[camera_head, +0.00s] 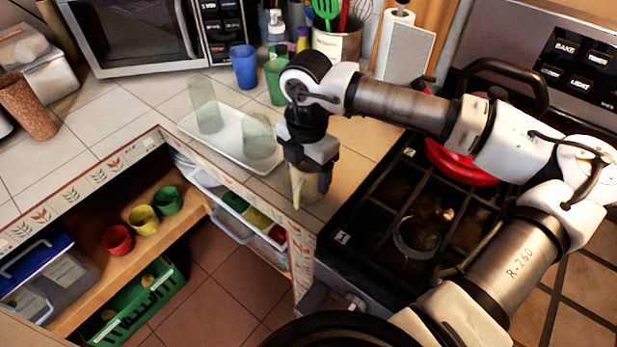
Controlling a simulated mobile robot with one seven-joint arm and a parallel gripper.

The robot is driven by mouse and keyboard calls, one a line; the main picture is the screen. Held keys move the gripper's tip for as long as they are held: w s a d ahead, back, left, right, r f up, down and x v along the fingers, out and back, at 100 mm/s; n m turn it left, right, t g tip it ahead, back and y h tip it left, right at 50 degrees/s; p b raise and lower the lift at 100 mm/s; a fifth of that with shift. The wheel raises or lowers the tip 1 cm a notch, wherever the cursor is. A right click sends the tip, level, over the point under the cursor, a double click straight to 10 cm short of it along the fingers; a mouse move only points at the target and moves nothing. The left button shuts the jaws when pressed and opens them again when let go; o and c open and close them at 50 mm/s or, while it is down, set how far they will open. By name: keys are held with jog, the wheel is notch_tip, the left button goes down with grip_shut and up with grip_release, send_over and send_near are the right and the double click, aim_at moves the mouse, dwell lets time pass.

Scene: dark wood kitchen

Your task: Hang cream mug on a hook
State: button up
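My gripper (311,182) points down over the tiled counter, just left of the stove. No hook can be made out in this view.
A white tray (227,141) with two translucent glasses lies left of my gripper. Blue (244,66) and green (276,80) cups stand behind. A red pot (460,160) sits on the stove at right. Red, yellow and green cups stand on the lower shelf (90,284).

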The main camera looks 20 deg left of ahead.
jog(key=c, duration=0.6)
jog(key=shift+r, duration=0.1)
notch_tip(320, 180, up, 20)
jog(key=b, duration=0.3)
